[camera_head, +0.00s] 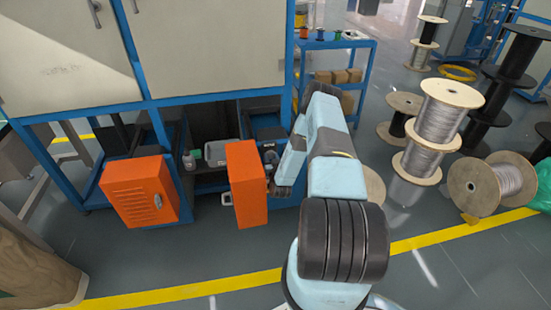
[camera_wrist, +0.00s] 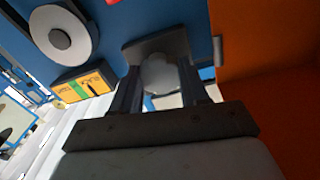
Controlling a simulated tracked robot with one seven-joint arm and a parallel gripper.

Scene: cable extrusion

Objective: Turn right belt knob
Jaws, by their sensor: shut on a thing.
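A grey rounded knob (camera_wrist: 160,74) on a dark square mount (camera_wrist: 143,50) shows in the wrist view against a blue machine panel (camera_wrist: 112,22). My gripper (camera_wrist: 161,88) has its two dark fingers on either side of this knob and is shut on it. In the head view my arm reaches down to the machine, just right of the open orange door (camera_head: 246,185). There my fingertips and the knob are too small and covered to make out.
In the wrist view an orange surface (camera_wrist: 270,95) stands close on the right. A white disc (camera_wrist: 60,36) and a yellow label (camera_wrist: 84,84) are on the left. Another orange door (camera_head: 138,190) hangs open at left in the head view; cable spools (camera_head: 438,118) stand at right.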

